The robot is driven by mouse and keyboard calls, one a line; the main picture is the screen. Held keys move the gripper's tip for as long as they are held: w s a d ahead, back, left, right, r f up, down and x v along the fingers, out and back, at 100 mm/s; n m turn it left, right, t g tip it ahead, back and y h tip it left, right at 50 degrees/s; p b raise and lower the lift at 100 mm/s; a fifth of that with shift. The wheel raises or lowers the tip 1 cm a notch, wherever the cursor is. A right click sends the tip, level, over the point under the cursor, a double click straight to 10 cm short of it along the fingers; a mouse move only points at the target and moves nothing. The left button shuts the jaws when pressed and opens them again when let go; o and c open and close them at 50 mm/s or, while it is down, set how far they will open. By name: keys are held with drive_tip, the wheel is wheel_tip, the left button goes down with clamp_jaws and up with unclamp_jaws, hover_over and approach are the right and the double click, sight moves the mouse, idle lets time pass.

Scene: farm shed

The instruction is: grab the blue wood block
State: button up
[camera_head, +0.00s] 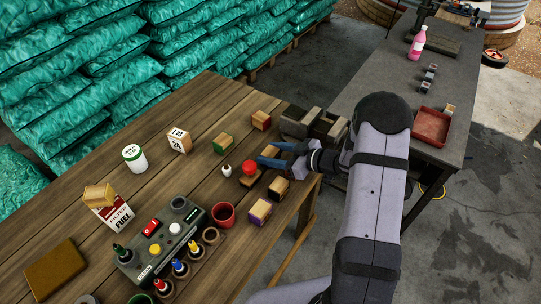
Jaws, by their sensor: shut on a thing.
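My gripper (266,153) reaches in from the right, low over the right part of the wooden table, with its blue fingers pointing left. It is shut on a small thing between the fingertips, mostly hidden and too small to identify. No block with a clearly blue face shows. Other wood blocks have coloured ends: red (261,120), green (223,144), black (278,188) and purple (259,212). A round red-topped thing (249,167) is just left of and below the fingertips.
A red cup (223,215), a small white bottle (227,171) and a grey button box (163,240) stand near on the wooden table (75,210). A white can (134,158) and a fuel filter box (108,212) are farther left. A dark wooden crate (295,122) is behind my gripper.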

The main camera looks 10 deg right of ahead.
sight(271, 152)
drive_tip(key=shift+r, duration=0.2)
drive_tip(key=shift+r+b, duration=0.75)
drive_tip(key=shift+r, duration=4.1)
